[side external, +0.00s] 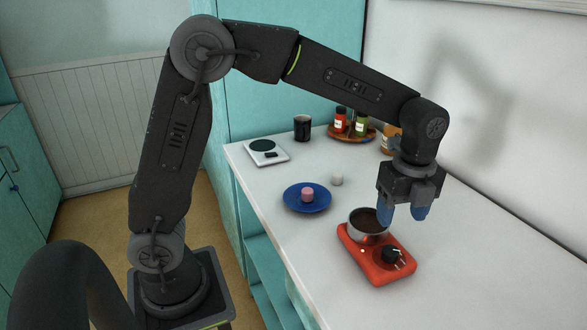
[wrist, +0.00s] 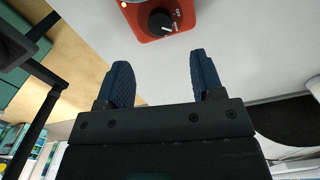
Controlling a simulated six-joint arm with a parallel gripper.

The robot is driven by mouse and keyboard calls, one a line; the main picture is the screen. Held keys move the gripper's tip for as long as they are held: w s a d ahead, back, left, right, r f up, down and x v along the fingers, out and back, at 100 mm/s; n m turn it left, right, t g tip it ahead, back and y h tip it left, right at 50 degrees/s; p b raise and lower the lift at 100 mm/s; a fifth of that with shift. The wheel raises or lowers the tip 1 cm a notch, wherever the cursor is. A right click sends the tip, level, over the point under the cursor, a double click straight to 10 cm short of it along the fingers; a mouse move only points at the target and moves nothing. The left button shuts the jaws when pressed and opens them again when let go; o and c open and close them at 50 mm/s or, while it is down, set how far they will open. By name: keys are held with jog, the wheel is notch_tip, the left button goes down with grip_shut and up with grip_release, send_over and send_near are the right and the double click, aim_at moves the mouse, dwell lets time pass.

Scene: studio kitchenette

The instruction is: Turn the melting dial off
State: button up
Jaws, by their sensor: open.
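The melting dial (side external: 390,254) is a black knob with a light pointer on the front of a red hot plate (side external: 378,270). It also shows in the wrist view (wrist: 160,21), near the top edge, with white marks beside it. A metal pot (side external: 369,226) with dark brown contents sits on the plate behind the dial. My gripper (side external: 403,214) has blue fingers, apart and empty, pointing down above and beside the pot. In the wrist view my gripper (wrist: 160,88) shows a clear gap between its fingers, and the dial lies beyond the fingertips. Neither finger touches the dial.
A blue plate (side external: 290,203) holds a pink piece (side external: 308,194), with a small white piece (side external: 337,179) nearby. A scale (side external: 266,153), a black mug (side external: 303,128) and a wooden tray of jars (side external: 337,135) stand farther back. The counter right of the hot plate is clear.

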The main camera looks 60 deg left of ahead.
notch_tip(320, 180, up, 5)
jog(key=s+a+r+n+t, duration=0.3)
jog(key=s+a+n, duration=0.3)
jog(key=s+n, duration=0.6)
jog(key=s+a+f+n+t, duration=0.2)
jog(key=s+f+n+t, duration=0.1)
jog(key=s+n, duration=0.5)
jog(key=n+g, duration=0.2)
jog(key=g, duration=0.5)
send_over(307, 190)
jog(key=w, duration=0.1)
notch_tip(307, 190, down, 5)
jog(key=f, duration=0.7)
jog(key=s+f, duration=0.1)
jog(key=f, duration=0.3)
jog(key=shift+f, duration=0.35)
notch_tip(307, 190, up, 3)
jog(key=shift+r, duration=0.1)
jog(key=shift+s+a+r, duration=0.85)
jog(key=shift+s+r, duration=0.15)
jog(key=shift+r, duration=0.05)
jog(key=shift+s+a+r, duration=0.25)
jog(key=shift+s+r, duration=0.05)
jog(key=shift+s, duration=0.15)
